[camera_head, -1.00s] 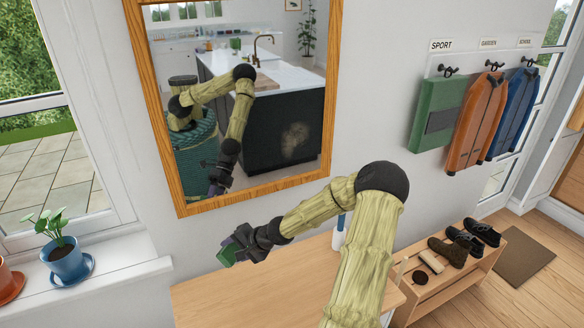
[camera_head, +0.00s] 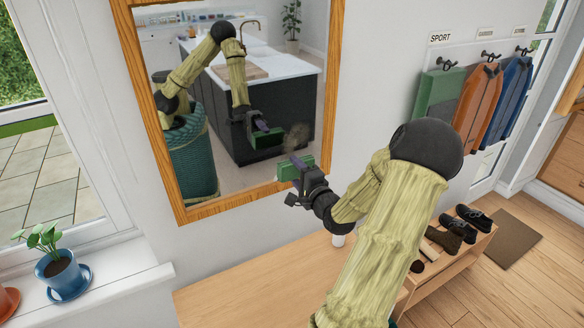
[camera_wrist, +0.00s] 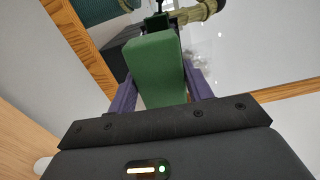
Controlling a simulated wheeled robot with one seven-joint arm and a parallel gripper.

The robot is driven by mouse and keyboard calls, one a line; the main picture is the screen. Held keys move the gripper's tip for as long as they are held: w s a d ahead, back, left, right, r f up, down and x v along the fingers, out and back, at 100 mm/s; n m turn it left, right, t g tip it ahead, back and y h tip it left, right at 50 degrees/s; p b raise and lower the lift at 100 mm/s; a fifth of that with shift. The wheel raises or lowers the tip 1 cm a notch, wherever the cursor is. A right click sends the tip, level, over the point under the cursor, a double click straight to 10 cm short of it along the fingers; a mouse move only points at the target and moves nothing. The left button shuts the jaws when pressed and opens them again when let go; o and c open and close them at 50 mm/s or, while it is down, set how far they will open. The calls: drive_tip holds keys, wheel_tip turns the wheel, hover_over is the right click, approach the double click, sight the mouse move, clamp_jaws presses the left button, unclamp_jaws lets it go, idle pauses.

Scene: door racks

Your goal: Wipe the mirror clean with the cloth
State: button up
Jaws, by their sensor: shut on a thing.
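My gripper (camera_head: 300,175) is shut on the green cloth (camera_head: 285,172), which looks like a folded block. The cloth stands at the lower right of the mirror (camera_head: 215,170), near the wooden frame's bottom edge. In the wrist view the cloth (camera_wrist: 155,60) sits between the purple fingers, with the mirror beyond it. A brownish smudge (camera_head: 297,137) shows on the mirror just above the cloth. The reflections of my arm and the cloth show to the left of it. I cannot tell whether the cloth touches the glass.
A wooden table (camera_head: 250,285) stands below the mirror, its visible top mostly clear. A white object (camera_head: 338,240) is by its back edge. A potted plant (camera_head: 60,270) stands on the left sill. Coats (camera_head: 485,110) hang at right above a shoe rack (camera_head: 470,250).

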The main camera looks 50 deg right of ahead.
sight(289, 150)
drive_tip(key=shift+d, duration=0.1)
drive_tip(key=shift+s+d, duration=0.1)
drive_tip(key=shift+s, duration=0.1)
drive_tip(key=shift+b+x, duration=0.4)
drive_tip(key=shift+x, duration=2.6)
drive_tip(key=shift+x, duration=0.95)
drive_tip(key=shift+s+d+f+p, duration=0.1)
drive_tip(key=shift+s+d+p, duration=0.25)
drive_tip(key=shift+d, duration=0.4)
drive_tip(key=shift+s+d+p, duration=0.2)
drive_tip(key=shift+d+p, duration=0.2)
drive_tip(key=shift+d, duration=0.4)
